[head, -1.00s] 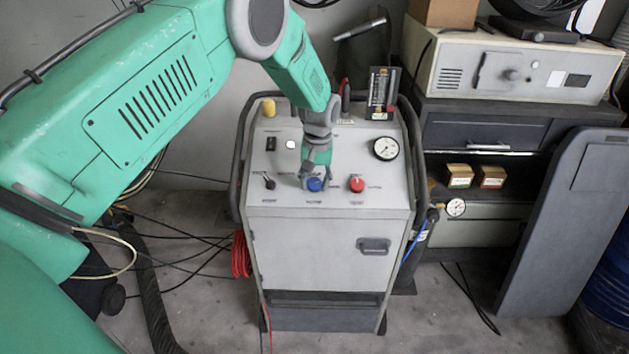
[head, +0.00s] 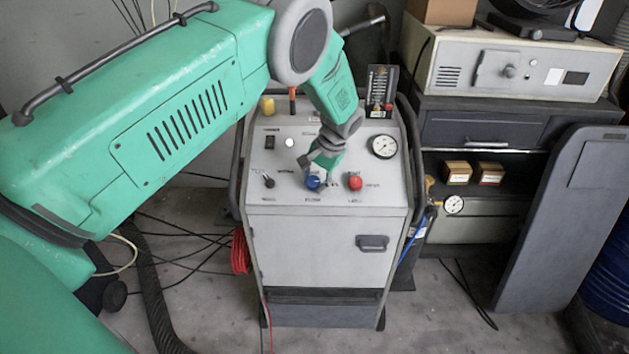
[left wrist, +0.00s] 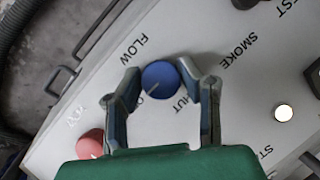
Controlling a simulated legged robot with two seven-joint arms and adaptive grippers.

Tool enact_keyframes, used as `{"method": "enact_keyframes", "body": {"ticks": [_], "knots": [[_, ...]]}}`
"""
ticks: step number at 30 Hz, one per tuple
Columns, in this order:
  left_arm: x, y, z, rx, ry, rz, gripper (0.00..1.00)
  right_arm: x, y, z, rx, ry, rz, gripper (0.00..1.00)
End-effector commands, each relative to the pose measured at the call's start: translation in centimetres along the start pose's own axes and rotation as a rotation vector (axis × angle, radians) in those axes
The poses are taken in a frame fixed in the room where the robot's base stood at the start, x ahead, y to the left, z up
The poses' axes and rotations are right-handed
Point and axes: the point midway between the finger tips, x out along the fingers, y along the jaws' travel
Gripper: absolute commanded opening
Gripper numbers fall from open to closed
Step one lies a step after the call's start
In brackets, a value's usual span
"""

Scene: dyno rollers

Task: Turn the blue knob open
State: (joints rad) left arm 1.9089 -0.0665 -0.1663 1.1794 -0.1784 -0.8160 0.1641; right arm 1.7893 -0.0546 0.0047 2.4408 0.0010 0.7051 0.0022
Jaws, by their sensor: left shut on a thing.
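The blue knob (head: 313,183) sits on the sloped top panel of the grey machine (head: 310,235), left of a red knob (head: 354,182). My left gripper (head: 322,177) reaches down to it from above and behind. In the left wrist view, the blue knob (left wrist: 160,77) lies between the two fingertips of the gripper (left wrist: 161,84), which is shut on it. A white pointer line on the knob points down-left, towards a partly hidden label starting with "O". "FLOW" and a partly covered "SHUT" label are beside it. My right gripper is not in view.
Black side handles flank the machine. A dark cabinet (head: 480,130) stands to the right, and cables lie on the floor.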

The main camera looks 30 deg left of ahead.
Motion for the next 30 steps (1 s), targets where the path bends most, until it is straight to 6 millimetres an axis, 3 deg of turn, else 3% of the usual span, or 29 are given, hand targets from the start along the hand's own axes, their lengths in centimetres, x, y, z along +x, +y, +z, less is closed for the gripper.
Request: {"method": "enact_keyframes", "body": {"ticks": [11,12,13,23,30], "knots": [[0.0,0.1,-0.1,0.006,0.002,-0.002,0.04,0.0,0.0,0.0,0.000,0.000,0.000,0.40],[0.0,0.1,-0.1,0.006,0.002,-0.001,0.43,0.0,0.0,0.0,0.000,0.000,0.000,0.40],[0.0,0.1,-0.1,0.006,0.003,-0.001,0.52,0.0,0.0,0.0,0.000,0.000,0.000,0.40],[-0.2,0.0,0.0,0.004,0.002,-0.001,0.52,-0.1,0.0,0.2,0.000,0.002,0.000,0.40],[-3.4,0.0,-0.2,0.004,0.006,-0.001,0.52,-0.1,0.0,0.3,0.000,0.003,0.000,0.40]]}}
